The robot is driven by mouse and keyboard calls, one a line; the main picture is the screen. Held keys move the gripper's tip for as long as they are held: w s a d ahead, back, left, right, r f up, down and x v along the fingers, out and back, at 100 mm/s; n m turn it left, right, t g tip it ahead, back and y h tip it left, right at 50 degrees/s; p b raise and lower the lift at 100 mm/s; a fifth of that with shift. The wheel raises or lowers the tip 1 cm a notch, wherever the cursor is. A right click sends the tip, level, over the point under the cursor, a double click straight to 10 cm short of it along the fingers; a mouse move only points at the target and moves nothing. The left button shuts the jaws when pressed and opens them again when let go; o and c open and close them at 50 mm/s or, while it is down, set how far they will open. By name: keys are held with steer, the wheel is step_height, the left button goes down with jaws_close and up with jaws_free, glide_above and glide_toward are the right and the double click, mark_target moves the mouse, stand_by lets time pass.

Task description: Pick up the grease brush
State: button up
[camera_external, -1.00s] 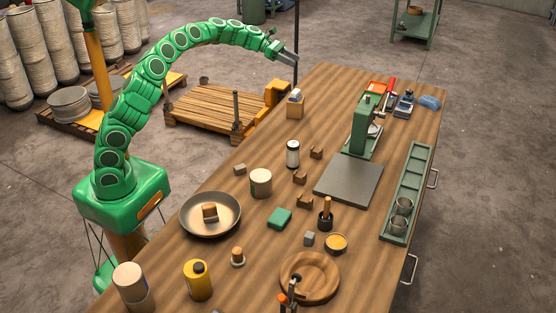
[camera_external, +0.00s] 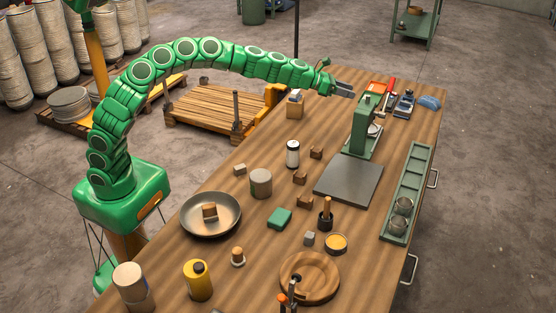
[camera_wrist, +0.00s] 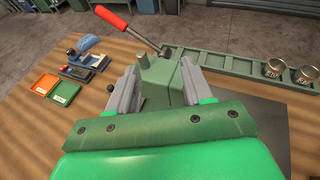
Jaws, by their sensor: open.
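A wooden-handled tool (camera_external: 327,207) stands upright in a small dark pot (camera_external: 325,222) near the middle of the bench; it looks like the grease brush, but its bristles are hidden. A round tin of yellow grease (camera_external: 336,242) sits just in front of it. My gripper (camera_external: 345,90) is open and empty, held above the far part of the bench, well away from the brush. In the wrist view my two fingers (camera_wrist: 160,85) are apart, with the green press (camera_wrist: 160,75) showing between and beyond them. The brush is not in the wrist view.
The green press (camera_external: 362,130) with a red lever (camera_wrist: 112,17) stands close to my gripper. A grey plate (camera_external: 348,180), a green tray (camera_external: 401,222) with metal cups, a round pan (camera_external: 190,228), a wooden bowl (camera_external: 325,290) and several small blocks crowd the bench.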

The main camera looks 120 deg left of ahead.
steer(key=w+d+n+g+y, duration=0.1)
steer(key=w+d, duration=0.5)
steer(key=d, duration=0.5)
steer(key=n+g+y, duration=0.2)
steer(key=n+y, duration=0.1)
steer(key=y, duration=0.1)
glide_above(324, 217)
steer(key=shift+a+f, duration=0.2)
steer(key=shift+f, duration=3.75)
steer(key=shift+a+f, duration=0.15)
steer(key=shift+f, duration=3.8)
steer(key=shift+x, duration=1.15)
steer(key=shift+f, duration=0.1)
jaws_close()
